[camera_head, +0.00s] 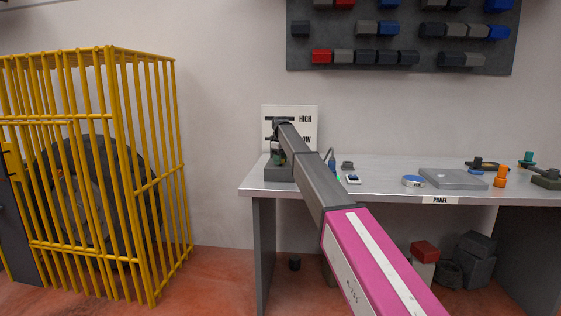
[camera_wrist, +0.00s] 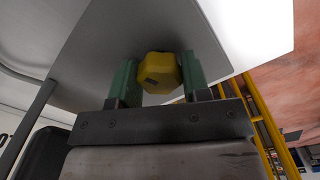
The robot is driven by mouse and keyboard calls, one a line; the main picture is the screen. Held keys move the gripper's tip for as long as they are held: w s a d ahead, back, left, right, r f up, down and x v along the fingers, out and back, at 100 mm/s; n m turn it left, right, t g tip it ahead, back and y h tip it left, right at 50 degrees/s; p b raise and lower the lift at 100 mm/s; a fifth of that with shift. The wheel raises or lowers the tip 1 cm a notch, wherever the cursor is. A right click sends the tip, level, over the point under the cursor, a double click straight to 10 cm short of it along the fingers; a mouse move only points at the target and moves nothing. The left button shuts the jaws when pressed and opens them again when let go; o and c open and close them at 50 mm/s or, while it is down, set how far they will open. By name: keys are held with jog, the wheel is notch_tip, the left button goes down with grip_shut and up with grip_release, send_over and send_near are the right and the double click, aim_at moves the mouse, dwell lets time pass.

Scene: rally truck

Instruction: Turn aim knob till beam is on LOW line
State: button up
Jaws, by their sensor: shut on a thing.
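A yellow faceted knob (camera_wrist: 159,71) sits between the two green fingers of my gripper (camera_wrist: 158,78) in the wrist view, and the gripper is shut on it. In the head view my arm reaches to the left end of the bench, and my gripper (camera_head: 279,158) is mostly hidden at its tip. A white board (camera_head: 291,112) stands behind it with the words HIGH (camera_head: 305,119) and LOW, the latter partly covered by my arm. A dark block (camera_head: 279,172) stands in front of the board. I cannot make out the beam on the board.
The grey bench (camera_head: 380,187) holds a flat grey plate (camera_head: 453,178), a blue-and-white round item (camera_head: 413,181), an orange piece (camera_head: 500,176) and small tools to the right. A yellow cage (camera_head: 150,170) with a tyre inside stands at left. Bins hang on the wall panel above.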

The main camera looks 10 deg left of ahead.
jog(key=shift+n, duration=1.1)
jog(key=o, duration=0.9)
jog(key=shift+o, duration=0.2)
jog(key=shift+r, duration=0.15)
notch_tip(320, 180, up, 11)
jog(key=shift+f, duration=0.2)
jog(key=shift+s, duration=0.1)
